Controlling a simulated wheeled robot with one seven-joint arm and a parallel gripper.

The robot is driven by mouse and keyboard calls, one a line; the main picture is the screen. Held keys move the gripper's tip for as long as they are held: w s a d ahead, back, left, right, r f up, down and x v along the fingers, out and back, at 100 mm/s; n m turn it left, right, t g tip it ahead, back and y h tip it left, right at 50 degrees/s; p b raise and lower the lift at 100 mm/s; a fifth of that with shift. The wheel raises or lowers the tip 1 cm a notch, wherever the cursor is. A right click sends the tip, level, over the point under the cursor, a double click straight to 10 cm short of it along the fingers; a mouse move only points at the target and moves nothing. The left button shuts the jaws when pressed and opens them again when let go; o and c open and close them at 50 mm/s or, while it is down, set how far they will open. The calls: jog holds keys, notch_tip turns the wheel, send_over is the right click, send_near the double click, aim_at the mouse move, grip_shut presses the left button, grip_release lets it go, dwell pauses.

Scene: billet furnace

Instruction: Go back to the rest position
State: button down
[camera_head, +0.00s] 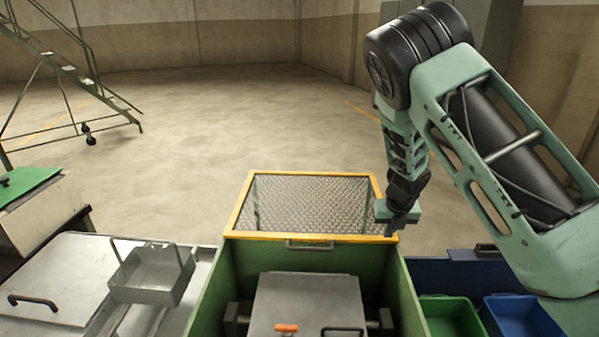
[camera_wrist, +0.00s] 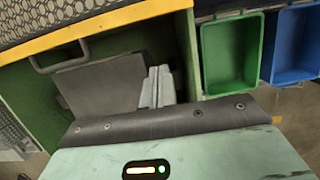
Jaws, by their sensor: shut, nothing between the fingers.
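My gripper (camera_head: 392,230) hangs at the end of my mint-green arm, at the right end of the yellow-framed mesh lid (camera_head: 377,187). Its two pale fingers (camera_wrist: 156,72) show side by side and shut in the wrist view, with nothing between them. The fingertips are hard to make out in the head view. The arm is bent, with its elbow high at the upper right.
A green box (camera_head: 212,288) with a grey plate (camera_head: 305,300) inside stands below the raised lid. A wire basket (camera_head: 155,290) sits at left. A green bin (camera_head: 450,316) and a blue bin (camera_head: 520,318) stand at right. Open floor (camera_head: 200,130) lies beyond.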

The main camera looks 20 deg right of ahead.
jog(key=s+a+r+m+t+b, duration=0.1)
jog(key=s+a+r+m+b, duration=0.2)
jog(key=a+m, duration=0.5)
jog(key=s+a+r+m+t+b, duration=0.2)
jog(key=a+r+m, duration=0.35)
jog(key=a, duration=0.35)
jog(key=s+a+r+m+g+b, duration=0.1)
jog(key=s+a+m, duration=0.4)
jog(key=s, duration=0.9)
jog(key=s+a+r+m+g+y+b, duration=0.1)
jog(key=s+a+m+g, duration=0.3)
jog(key=s, duration=1)
jog(key=shift+s+a+m+g+b, duration=0.3)
jog(key=shift+a+m+b, duration=0.3)
jog(key=shift+m, duration=0.45)
jog(key=shift+w, duration=0.1)
